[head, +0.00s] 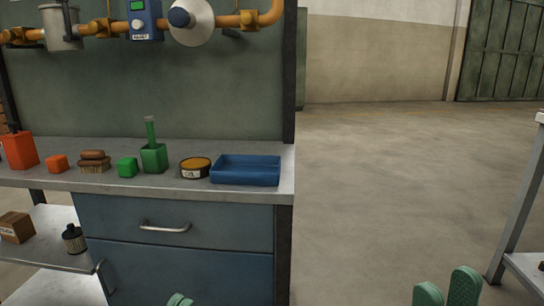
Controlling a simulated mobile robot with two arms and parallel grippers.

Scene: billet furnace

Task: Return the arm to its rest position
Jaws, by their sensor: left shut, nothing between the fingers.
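My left gripper (180,299) shows only as green fingertips at the bottom edge, in front of the blue drawer cabinet (180,270). Its fingertips are together with nothing between them. My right gripper (445,291) shows as two green fingers at the bottom right, over the open floor. A narrow gap separates these fingers, and I see nothing held between them. Both grippers are low in the picture and apart from the objects on the bench. The rest of both arms is out of view.
The workbench (60,183) holds a blue tray (245,170), a round tin (195,167), green and orange containers and a brush (95,162). Pipes with a valve run above it. A metal table (520,210) stands at the right edge. The floor between is clear.

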